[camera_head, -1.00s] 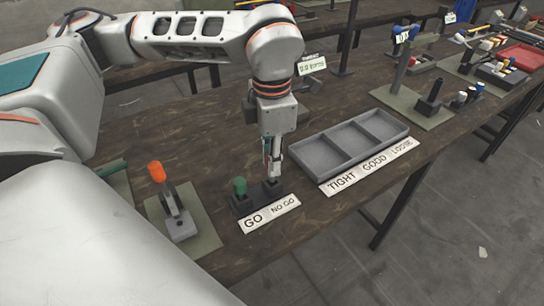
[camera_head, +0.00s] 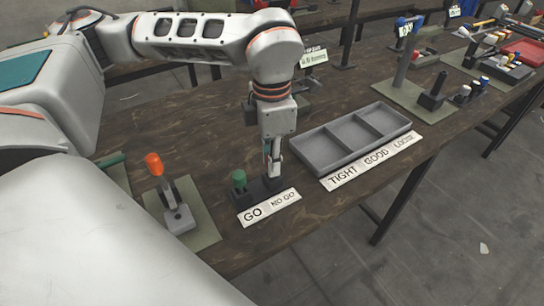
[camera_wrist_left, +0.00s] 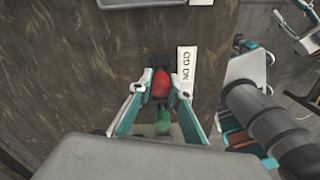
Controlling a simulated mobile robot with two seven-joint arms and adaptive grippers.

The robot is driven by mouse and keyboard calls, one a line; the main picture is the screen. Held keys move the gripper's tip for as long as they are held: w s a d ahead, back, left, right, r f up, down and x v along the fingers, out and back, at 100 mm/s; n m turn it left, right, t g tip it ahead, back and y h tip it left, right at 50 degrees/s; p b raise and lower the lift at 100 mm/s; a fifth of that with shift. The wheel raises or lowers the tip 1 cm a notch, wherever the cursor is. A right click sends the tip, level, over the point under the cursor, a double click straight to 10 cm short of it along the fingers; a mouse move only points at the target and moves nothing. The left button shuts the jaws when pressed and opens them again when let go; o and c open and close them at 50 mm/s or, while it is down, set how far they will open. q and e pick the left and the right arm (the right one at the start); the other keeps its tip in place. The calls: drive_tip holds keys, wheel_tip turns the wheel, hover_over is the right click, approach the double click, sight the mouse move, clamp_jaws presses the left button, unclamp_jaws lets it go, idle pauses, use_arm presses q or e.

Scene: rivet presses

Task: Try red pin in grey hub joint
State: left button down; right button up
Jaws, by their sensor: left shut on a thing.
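My left gripper (camera_head: 273,168) points down over the NO GO side of the dark gauge stand (camera_head: 252,197). In the left wrist view its fingers (camera_wrist_left: 159,95) are shut on the red pin (camera_wrist_left: 161,84), which is upright above the stand. The fingers hide the pin in the head view. I cannot tell whether its lower end still sits in the stand. The green pin (camera_head: 239,180) stands in the GO side, beside the gripper. A grey part with an orange handle (camera_head: 154,164) stands on a mat at the left. I cannot tell which part is the grey hub joint.
A grey tray (camera_head: 352,141) with three compartments lies to the right behind a TIGHT, GOOD, LOOSE label (camera_head: 374,162). A mat (camera_head: 412,98) with a tall post and a black block (camera_head: 432,95) lies farther right. Bare wood separates the stand and tray.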

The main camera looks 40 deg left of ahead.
use_arm(q)
drive_tip(key=shift+f, duration=0.15)
drive_tip(key=shift+f, duration=0.25)
drive_tip(key=c, duration=1.8)
unclamp_jaws()
wheel_tip(320, 180, up, 12)
drive_tip(key=shift+r, duration=0.1)
